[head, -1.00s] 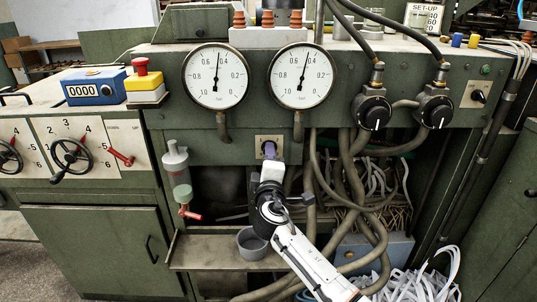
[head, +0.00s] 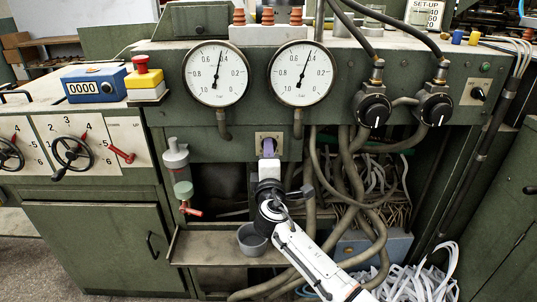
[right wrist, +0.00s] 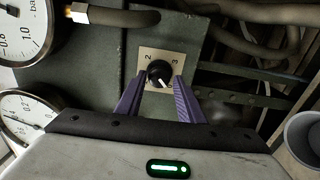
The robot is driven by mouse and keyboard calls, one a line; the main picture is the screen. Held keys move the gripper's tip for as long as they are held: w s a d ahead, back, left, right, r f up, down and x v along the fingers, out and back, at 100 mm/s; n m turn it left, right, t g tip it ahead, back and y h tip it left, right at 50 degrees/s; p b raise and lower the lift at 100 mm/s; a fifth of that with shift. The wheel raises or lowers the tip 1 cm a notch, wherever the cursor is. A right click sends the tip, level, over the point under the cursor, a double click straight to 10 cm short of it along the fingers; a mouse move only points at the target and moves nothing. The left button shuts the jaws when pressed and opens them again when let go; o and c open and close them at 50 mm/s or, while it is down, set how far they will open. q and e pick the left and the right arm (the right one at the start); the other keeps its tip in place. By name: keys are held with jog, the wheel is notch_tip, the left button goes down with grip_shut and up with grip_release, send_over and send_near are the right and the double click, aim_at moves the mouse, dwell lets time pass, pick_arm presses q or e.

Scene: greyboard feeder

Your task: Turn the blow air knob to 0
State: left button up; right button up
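A small black knob (right wrist: 160,73) with a white pointer sits on a beige plate (right wrist: 148,57) marked 2 and 3. The pointer points to the lower right in the right wrist view. The same plate (head: 259,136) shows in the head view below the gauges, its knob hidden behind my gripper. My right gripper (head: 268,148) faces this plate. Its purple fingers (right wrist: 160,82) are apart, one on each side of the knob; I cannot tell whether they touch it. No "blow air" label is readable. My left gripper is not in view.
Two dial gauges (head: 216,73) (head: 301,73) are above the plate. Two larger black knobs (head: 371,109) (head: 436,109) with hoses are to the right. A grey cup (head: 251,240) stands on the shelf below. Hoses hang close right of my gripper.

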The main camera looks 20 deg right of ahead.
jog(key=shift+o, duration=0.6)
jog(key=shift+r, duration=0.1)
jog(key=v, duration=1)
jog(key=shift+p, duration=0.4)
jog(key=shift+s, duration=0.15)
jog(key=s+f+m+g+y, duration=0.2)
jog(key=s+f+g, duration=0.1)
jog(key=s+f, duration=0.55)
jog(key=s+f+m+g+y, duration=0.25)
jog(key=s+f, duration=0.25)
jog(key=f, duration=0.6)
jog(key=s+a+f+m+g+y, duration=0.1)
jog(key=s+f+m, duration=0.3)
jog(key=s, duration=0.6)
jog(key=s+a+f+m+g+y+p, duration=0.1)
jog(key=s+f+m, duration=0.3)
jog(key=s, duration=0.6)
jog(key=shift+f+g+y, duration=0.2)
jog(key=shift+g+y, duration=0.35)
jog(key=shift+g, duration=0.1)
